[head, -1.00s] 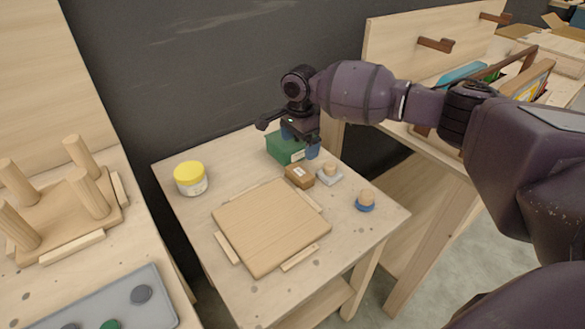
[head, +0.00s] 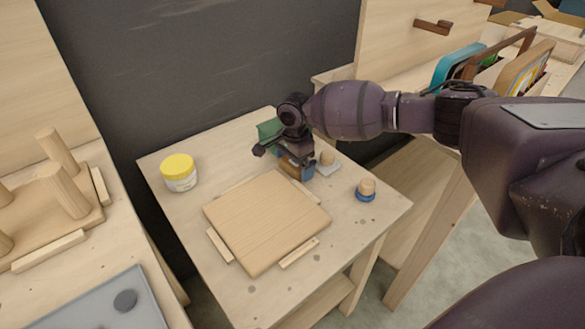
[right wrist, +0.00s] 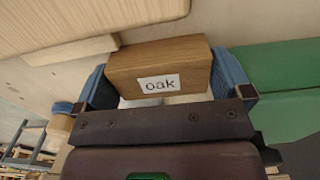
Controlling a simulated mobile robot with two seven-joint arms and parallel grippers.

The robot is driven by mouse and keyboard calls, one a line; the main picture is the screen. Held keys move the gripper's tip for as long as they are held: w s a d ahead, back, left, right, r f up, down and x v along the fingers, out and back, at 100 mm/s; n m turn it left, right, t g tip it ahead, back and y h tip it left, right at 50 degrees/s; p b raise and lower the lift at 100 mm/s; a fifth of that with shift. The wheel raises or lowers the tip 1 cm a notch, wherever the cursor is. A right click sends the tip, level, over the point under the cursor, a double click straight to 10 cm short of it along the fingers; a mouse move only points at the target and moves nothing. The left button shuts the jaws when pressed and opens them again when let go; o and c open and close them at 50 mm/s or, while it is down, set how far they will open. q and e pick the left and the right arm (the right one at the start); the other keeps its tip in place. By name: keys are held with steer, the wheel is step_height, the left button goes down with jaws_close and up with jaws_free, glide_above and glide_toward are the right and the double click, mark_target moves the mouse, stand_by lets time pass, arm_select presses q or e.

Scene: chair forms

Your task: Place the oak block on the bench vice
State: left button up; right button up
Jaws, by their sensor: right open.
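The oak block (head: 289,167) is a small brown block on the small wooden table, partly hidden by my right gripper (head: 297,168). In the right wrist view the oak block (right wrist: 145,55) shows a white label reading "oak". The blue fingers of my right gripper (right wrist: 160,82) stand open on either side of it. I cannot tell whether they touch it. I cannot pick out the bench vice for certain in either view. My left gripper is not in view.
A square wooden board (head: 265,222) with edge strips lies beside the block. A green box (head: 267,133) is close behind the gripper. A yellow-lidded jar (head: 179,173) stands at the left, and a blue-based wooden knob (head: 366,190) at the right. The table's front is clear.

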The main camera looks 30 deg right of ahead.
steer(key=shift+r, duration=0.15)
steer(key=shift+c, duration=0.5)
steer(key=c, duration=0.6)
